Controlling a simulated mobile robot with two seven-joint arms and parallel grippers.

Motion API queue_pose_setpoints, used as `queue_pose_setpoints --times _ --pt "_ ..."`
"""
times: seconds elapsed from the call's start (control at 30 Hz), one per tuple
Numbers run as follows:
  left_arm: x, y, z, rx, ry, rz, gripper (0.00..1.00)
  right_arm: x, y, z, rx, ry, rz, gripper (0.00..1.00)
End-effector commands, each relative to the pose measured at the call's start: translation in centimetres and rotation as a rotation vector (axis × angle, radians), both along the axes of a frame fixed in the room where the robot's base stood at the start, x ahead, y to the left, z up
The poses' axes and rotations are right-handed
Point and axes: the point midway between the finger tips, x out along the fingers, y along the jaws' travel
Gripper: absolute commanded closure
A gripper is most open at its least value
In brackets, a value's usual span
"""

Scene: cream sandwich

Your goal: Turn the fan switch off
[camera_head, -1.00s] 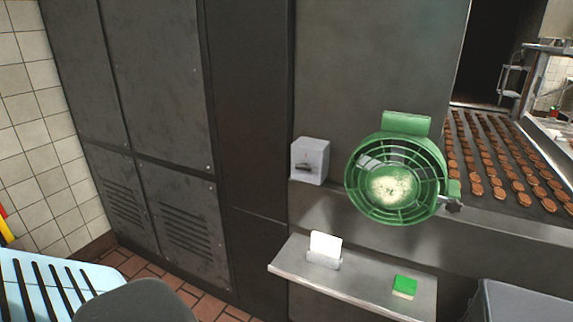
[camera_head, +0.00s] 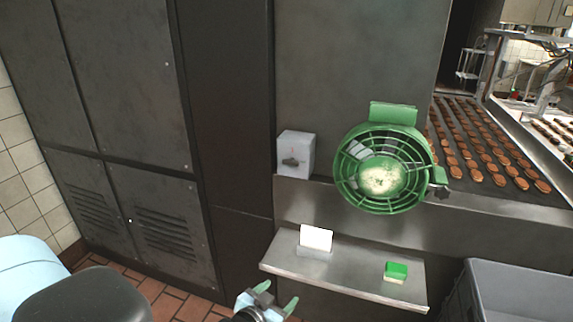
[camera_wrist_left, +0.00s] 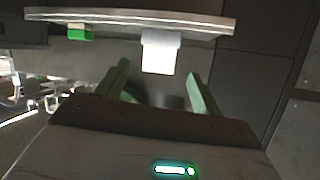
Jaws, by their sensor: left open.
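The green fan (camera_head: 381,170) has a round cage and hangs at the wall's right edge. My left gripper (camera_head: 272,292) is open and empty, low in the head view, below and left of the small shelf and well below the switch. In the left wrist view its two green fingers (camera_wrist_left: 160,88) are spread apart with nothing between them. My right gripper is not in view.
A metal shelf (camera_head: 350,281) juts out below the switch, bearing a white card in a holder (camera_head: 316,238) and a green sponge (camera_head: 396,271). A grey bin (camera_head: 520,295) stands at lower right. A conveyor with rows of brown cookies (camera_head: 485,150) runs behind the fan.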

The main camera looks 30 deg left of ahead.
Motion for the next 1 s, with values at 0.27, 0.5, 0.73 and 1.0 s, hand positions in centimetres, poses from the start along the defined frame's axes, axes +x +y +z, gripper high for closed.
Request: queue_pose_setpoints --times 0.27,0.5,0.73,1.0 --pt "11.3 6.1 16.6 -0.019 -0.284 0.138 0.33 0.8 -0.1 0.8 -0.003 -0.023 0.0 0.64" --pt "14.0 8.5 23.6 -0.044 -0.387 0.192 0.33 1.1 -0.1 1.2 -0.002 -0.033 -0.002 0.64" --pt "14.3 8.8 24.3 -0.048 -0.397 0.198 0.33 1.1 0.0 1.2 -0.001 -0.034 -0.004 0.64" --pt "16.2 9.2 24.4 -0.047 -0.396 0.197 0.33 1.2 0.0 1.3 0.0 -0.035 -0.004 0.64"
